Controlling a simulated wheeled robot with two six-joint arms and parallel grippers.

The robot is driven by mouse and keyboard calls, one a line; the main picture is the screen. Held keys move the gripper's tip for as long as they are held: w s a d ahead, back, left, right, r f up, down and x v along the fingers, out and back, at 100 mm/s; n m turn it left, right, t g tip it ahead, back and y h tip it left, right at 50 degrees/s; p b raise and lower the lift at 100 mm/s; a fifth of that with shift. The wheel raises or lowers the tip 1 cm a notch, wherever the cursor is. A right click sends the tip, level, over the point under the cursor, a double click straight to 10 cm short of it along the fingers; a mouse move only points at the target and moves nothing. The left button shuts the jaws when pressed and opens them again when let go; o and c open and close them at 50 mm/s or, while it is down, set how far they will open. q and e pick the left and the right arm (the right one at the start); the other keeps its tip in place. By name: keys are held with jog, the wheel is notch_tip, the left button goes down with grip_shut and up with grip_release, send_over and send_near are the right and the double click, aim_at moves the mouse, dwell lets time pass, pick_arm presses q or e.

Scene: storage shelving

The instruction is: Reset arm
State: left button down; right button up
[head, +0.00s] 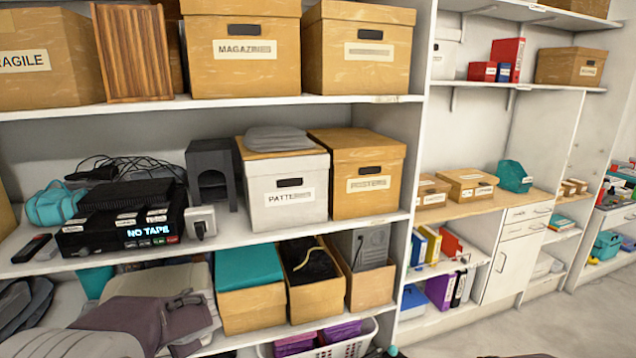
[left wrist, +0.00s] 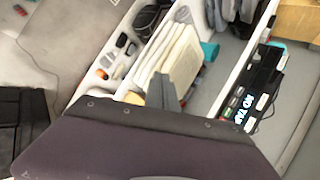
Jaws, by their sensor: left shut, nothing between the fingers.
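My left arm comes in at the lower left of the head view. Its gripper (head: 190,301) is in front of the lower shelf, below the black video deck (head: 120,222) with the lit words "NO TAPE". In the left wrist view the fingers (left wrist: 164,82) are together with nothing between them, over cream-coloured folded items (left wrist: 180,52). The deck also shows there at the right (left wrist: 250,90). Whether the fingers touch the cream items cannot be told. My right gripper is not in view.
White shelving holds a white box (head: 288,197), a brown box (head: 362,205), a grey plug adapter (head: 202,222) and a teal-topped box (head: 250,285). A white basket (head: 345,345) stands at the bottom. Clear floor (head: 520,330) shows at the lower right.

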pick_arm(q)
jog(key=s+d+f+n+g+h, duration=0.2)
jog(key=s+d+f+n+h, duration=0.1)
jog(key=s+d, duration=0.5)
jog(key=s+d+f+n+g+h, duration=0.2)
jog(key=s+d+f+n+h, duration=0.2)
jog(key=s+d+f, duration=0.4)
jog(key=shift+s+f+n+h, duration=0.3)
jog(key=shift+s+n, duration=0.25)
jog(key=shift+n, duration=0.15)
jog(key=shift+a, duration=0.1)
